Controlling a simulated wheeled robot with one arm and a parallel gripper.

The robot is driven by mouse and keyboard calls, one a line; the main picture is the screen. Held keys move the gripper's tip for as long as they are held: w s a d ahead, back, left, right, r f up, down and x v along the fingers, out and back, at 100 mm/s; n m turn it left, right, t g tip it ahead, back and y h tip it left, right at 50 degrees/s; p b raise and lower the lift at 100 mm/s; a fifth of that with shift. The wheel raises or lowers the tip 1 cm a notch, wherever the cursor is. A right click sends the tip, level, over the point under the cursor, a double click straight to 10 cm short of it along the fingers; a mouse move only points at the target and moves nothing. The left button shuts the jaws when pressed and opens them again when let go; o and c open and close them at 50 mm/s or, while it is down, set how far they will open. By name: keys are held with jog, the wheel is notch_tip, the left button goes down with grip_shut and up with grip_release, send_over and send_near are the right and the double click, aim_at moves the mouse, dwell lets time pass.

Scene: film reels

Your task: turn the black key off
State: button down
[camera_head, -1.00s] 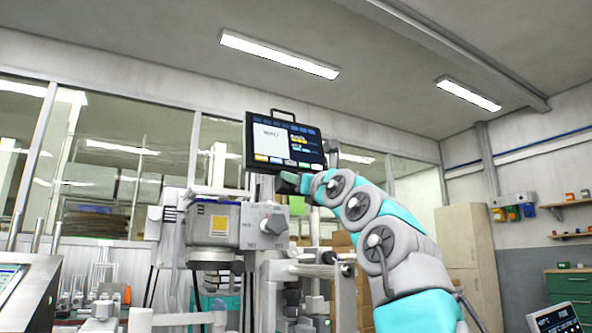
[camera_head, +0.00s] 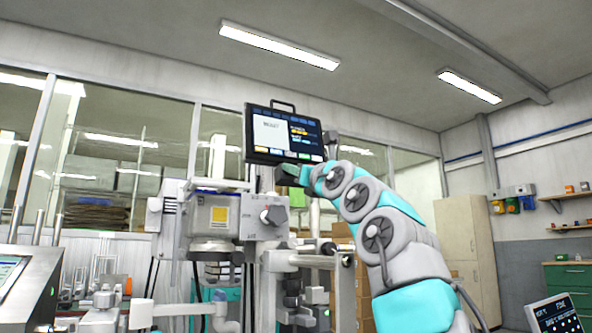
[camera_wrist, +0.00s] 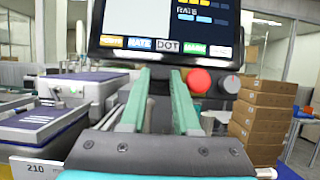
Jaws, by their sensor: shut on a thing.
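The black key is a small dark piece (camera_wrist: 160,86) in the wrist view, between the tips of my gripper's two teal fingers (camera_wrist: 161,76), just below the display screen (camera_wrist: 165,25). My gripper is shut on it. The fingers hide much of the key, so I cannot tell its angle. In the head view my gripper (camera_head: 286,176) reaches in from the right to just under the same screen (camera_head: 284,134). The key itself cannot be made out there.
A red round button (camera_wrist: 199,81) and a dark knob (camera_wrist: 231,84) sit close right of my fingers. A grey box with a dial (camera_head: 273,215) stands below the screen at its left. Stacked cardboard boxes (camera_wrist: 262,110) are at the right.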

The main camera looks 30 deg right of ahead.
jog(key=shift+d+r+n+y, duration=0.1)
jog(key=shift+n+y, duration=0.3)
jog(key=shift+n, duration=0.1)
jog(key=n+g+y+p, duration=0.1)
jog(key=n+y+p, duration=0.1)
jog(key=n, duration=0.1)
jog(key=n+g+y+p, duration=0.1)
jog(key=n+y+p, duration=0.1)
jog(key=n+p, duration=0.1)
jog(key=n+g+y+p, duration=0.1)
jog(key=n+y+p, duration=0.1)
jog(key=n, duration=0.3)
jog(key=shift+d+r+y+p, duration=0.2)
jog(key=shift+y+p, duration=0.1)
jog(key=shift+y, duration=0.2)
jog(key=shift+n+g, duration=0.4)
jog(key=shift+n, duration=0.6)
jog(key=c, duration=0.9)
grip_release()
jog(key=shift+f, duration=0.1)
